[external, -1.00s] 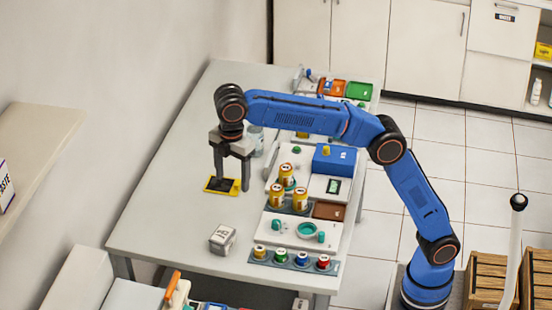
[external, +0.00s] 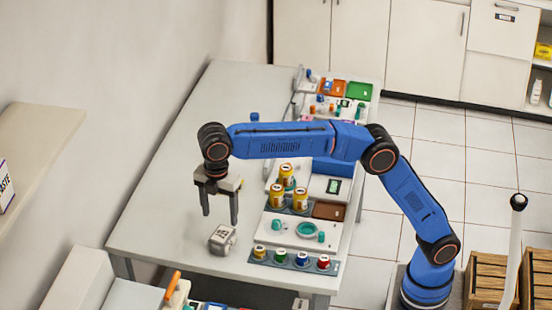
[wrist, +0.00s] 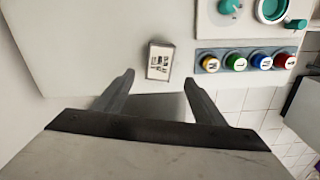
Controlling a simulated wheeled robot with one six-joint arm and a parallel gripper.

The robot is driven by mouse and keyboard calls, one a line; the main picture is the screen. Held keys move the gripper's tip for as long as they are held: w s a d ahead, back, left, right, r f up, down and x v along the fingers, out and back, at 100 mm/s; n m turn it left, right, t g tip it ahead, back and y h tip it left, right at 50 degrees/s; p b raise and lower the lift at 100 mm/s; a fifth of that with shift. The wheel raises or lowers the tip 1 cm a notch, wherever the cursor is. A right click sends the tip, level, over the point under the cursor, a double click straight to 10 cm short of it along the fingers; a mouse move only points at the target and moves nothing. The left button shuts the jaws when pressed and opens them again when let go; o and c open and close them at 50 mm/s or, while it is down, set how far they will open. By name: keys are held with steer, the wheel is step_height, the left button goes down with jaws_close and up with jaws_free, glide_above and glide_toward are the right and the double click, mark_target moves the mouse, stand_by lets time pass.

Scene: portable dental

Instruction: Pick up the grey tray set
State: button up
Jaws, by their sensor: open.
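A small grey-white box (external: 222,238) with dark marks on its top sits alone on the table's near left part. It looks like the grey tray set, though I cannot read its label. In the wrist view, the box (wrist: 160,61) shows just beyond and between the fingertips. My gripper (external: 220,217) is open and empty, above the table and a little behind the box in the external view. In the wrist view, my gripper (wrist: 158,79) has its two fingers well apart, with nothing between them.
A grey-blue rack (external: 257,261) with yellow, green, blue and red caps stands right of the box. Behind it are a white panel with a teal ring (external: 307,230) and yellow jars (external: 277,195). The table (external: 165,215) left of the box is clear.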

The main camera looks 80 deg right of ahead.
glide_above(222, 234)
steer(key=f, duration=0.4)
steer(key=shift+a+f, duration=0.3)
steer(key=shift+f, duration=0.05)
steer(key=shift+d+f, duration=0.15)
steer(key=shift+f, duration=1.25)
steer(key=shift+d+f, duration=0.1)
steer(key=shift+f, duration=1.25)
steer(key=c, duration=1.3)
